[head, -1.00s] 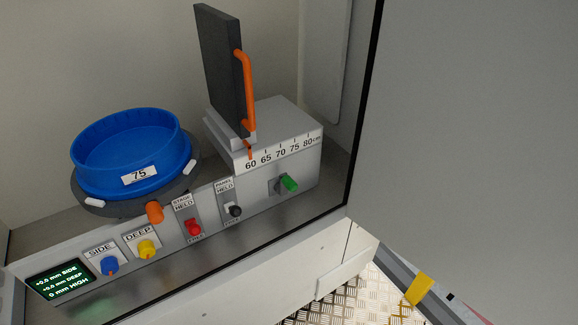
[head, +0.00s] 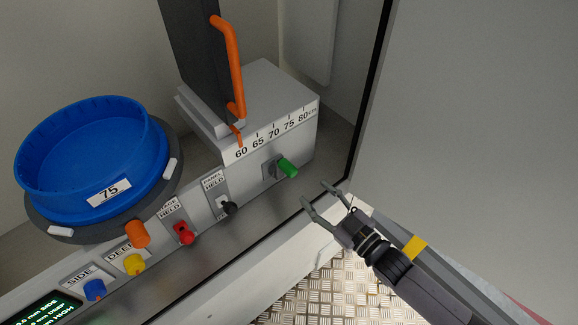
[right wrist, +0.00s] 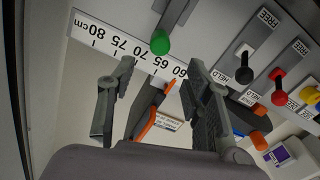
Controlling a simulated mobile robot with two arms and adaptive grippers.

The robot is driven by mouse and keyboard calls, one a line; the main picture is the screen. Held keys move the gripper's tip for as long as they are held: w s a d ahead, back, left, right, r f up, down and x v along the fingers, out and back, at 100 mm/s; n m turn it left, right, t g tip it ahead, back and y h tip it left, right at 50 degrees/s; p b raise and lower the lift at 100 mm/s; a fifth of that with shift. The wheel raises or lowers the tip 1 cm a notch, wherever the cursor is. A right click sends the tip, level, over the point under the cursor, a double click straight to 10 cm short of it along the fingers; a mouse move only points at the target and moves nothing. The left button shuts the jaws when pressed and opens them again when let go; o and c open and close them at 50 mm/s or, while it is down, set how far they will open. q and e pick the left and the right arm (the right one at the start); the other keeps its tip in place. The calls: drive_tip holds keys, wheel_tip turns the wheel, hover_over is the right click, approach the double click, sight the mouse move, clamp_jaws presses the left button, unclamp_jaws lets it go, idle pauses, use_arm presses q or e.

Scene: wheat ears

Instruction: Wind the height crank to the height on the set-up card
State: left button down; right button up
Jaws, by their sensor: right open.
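The crank with a green grip (head: 288,168) sits on the front of the grey box, under a scale (head: 275,132) marked 60 to 80 cm. The orange pointer (head: 237,136) stands at about 60. My right gripper (head: 316,193) is open and empty, below and right of the crank and apart from it. In the right wrist view the green grip (right wrist: 160,43) shows beyond and between the open fingers. The display (head: 45,309) is partly cut off at the lower left. I cannot make out a set-up card for certain. My left gripper is not in view.
A blue tub (head: 95,150) labelled 75 stands on the left. A dark panel with an orange handle (head: 232,65) rises from the box. Red (head: 184,233) and black (head: 229,208) levers and blue and yellow knobs line the front. A grey door (head: 480,130) stands right.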

sight(294, 174)
drive_tip(key=x, duration=1)
drive_tip(key=shift+w+p, duration=0.1)
drive_tip(key=shift+p, duration=0.2)
drive_tip(key=shift+w+a, duration=0.25)
drive_tip(key=shift+w, duration=0.05)
drive_tip(key=shift+w+a, duration=0.1)
drive_tip(key=shift+w, duration=0.05)
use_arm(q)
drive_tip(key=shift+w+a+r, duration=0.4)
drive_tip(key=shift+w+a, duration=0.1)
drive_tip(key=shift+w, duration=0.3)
use_arm(e)
drive_tip(key=shift+c, duration=0.2)
clamp_jaws()
